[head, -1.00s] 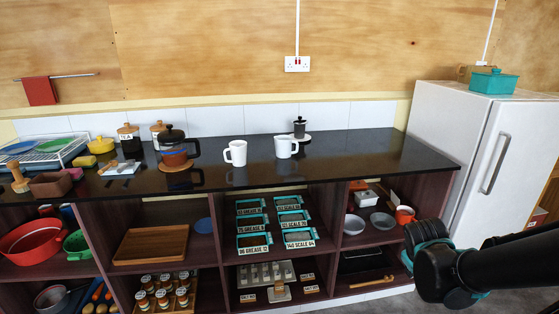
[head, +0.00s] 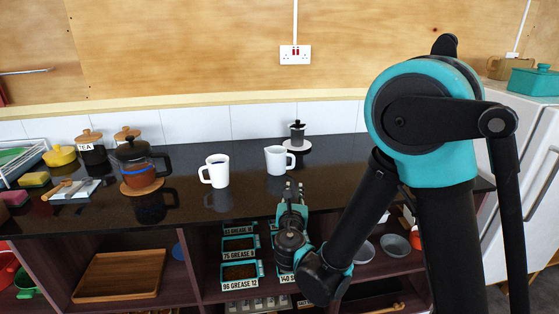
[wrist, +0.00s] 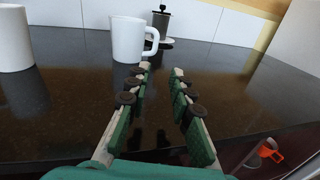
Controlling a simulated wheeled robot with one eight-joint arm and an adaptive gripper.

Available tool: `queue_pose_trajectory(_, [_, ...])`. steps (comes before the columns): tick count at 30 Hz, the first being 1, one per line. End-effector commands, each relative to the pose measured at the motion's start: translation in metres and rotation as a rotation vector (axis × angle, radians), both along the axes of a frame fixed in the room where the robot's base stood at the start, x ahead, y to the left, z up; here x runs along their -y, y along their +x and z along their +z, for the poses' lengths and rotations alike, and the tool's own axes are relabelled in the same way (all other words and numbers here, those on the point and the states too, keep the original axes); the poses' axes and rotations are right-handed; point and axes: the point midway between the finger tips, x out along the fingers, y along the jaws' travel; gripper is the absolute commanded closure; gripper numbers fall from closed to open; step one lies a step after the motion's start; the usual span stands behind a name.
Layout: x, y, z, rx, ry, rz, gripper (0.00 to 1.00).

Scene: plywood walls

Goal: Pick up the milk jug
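The white milk jug (head: 276,161) stands upright on the dark counter, its spout to the left and its handle to the right. In the wrist view the jug (wrist: 127,40) is beyond my fingertips, slightly left of the gap, with its handle facing right. My gripper (head: 293,187) is in front of the jug at the counter's front edge, apart from it. In the wrist view the two fingers of my gripper (wrist: 162,70) are spread with nothing between them. The jug is in full view in the head picture.
A white mug (head: 215,171) stands left of the jug. A moka pot (head: 297,134) stands on a round white mat (head: 297,147) behind it. A coffee pot (head: 137,165) is farther left. The counter (head: 245,195) between mug and jug is clear. Shelves with teal bins (head: 239,271) are below.

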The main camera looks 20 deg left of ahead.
Motion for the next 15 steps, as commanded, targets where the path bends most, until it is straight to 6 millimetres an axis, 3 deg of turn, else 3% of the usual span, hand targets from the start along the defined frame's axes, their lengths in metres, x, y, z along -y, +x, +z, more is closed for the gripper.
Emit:
queue_pose_trajectory(2, [-0.008, -0.003, 0.001, 0.023, -0.023, 0.016, 0.78])
queue_pose_trajectory(5, [-0.01, 0.009, 0.001, 0.02, -0.022, 0.012, 0.78])
queue_pose_trajectory(15, [-0.03, 0.074, 0.001, 0.018, -0.018, 0.009, 0.78])
